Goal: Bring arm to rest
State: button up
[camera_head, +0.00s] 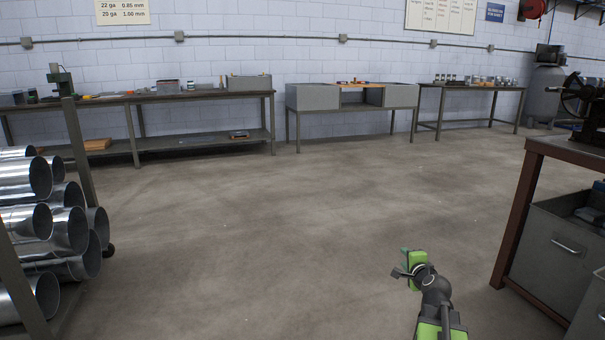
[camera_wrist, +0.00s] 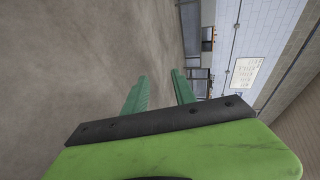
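My gripper (camera_head: 402,262) is at the lower right of the head view, held in the air above bare concrete floor on my green and black arm. In the wrist view, my gripper (camera_wrist: 159,88) shows two green fingers set apart with an empty gap between them. Nothing is held or touched. The wrist view is turned on its side, with the floor at the left and the wall at the right.
A rack of shiny ducts (camera_head: 65,230) stands at the left. A red-brown framed bench (camera_head: 520,205) with grey drawers (camera_head: 565,250) stands close at the right. Workbenches (camera_head: 190,97) line the far wall. The floor (camera_head: 290,210) between is clear.

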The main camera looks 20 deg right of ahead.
jog(key=w+a+f+n+g+y+p, duration=0.15)
jog(key=a+n, duration=0.25)
jog(key=a, duration=0.8)
jog(key=w+a+n+g+y+p, duration=0.1)
jog(key=a+n+y+p, duration=0.15)
jog(key=a, duration=0.85)
jog(key=w+a+f+n+g+y+p, duration=0.1)
jog(key=w+a+n+g+y, duration=0.3)
jog(key=a, duration=0.8)
jog(key=s+a+f+n+g+h+p, duration=0.1)
jog(key=s+a+f+n+g+p, duration=0.15)
jog(key=s+a+n, duration=0.55)
jog(key=s+d+f+n+g+h, duration=0.1)
jog(key=s+d+f+g, duration=0.1)
jog(key=s, duration=0.4)
jog(key=s+d+f+n+g+h, duration=0.1)
jog(key=s+d+g+h, duration=0.15)
jog(key=s, duration=0.35)
notch_tip(320, 180, up, 38)
jog(key=a+p, duration=0.1)
jog(key=p, duration=3.6)
jog(key=shift+w+a+f+y, duration=0.15)
jog(key=shift+w+f+y, duration=0.05)
jog(key=shift+y, duration=0.25)
